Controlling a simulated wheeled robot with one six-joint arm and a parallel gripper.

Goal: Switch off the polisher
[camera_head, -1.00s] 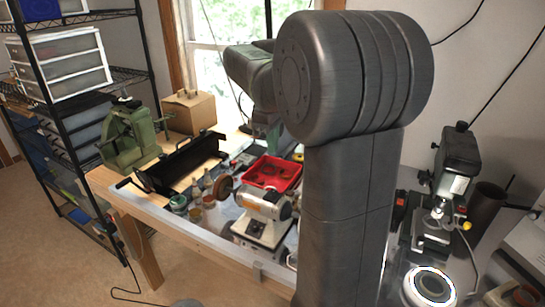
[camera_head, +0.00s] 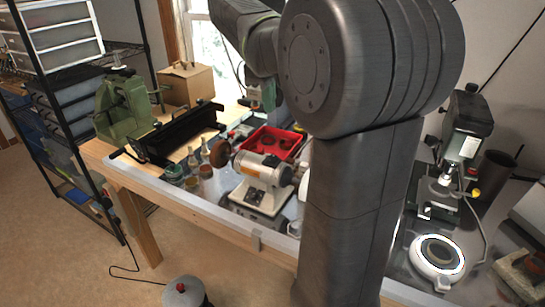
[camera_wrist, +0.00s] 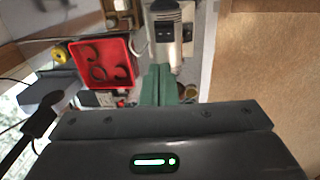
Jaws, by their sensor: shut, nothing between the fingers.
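The polisher (camera_head: 262,175) is a white and grey bench motor on a dark base, near the front edge of the workbench. A brown wheel is on its left end and a pale wheel on its right end. In the wrist view the polisher (camera_wrist: 179,12) is at top centre, with a dark switch panel (camera_wrist: 165,33) on it. My gripper (camera_wrist: 160,70) has green fingers pressed together and empty, just below the panel in the picture. Whether they touch the polisher I cannot tell. The switch's position is too small to read.
A red tray (camera_head: 270,143) lies behind the polisher, and small jars (camera_head: 206,171) stand to its left. A black trough-shaped tool (camera_head: 180,138) and a green machine (camera_head: 124,107) are farther left. A drill-like machine (camera_head: 463,145) stands at right.

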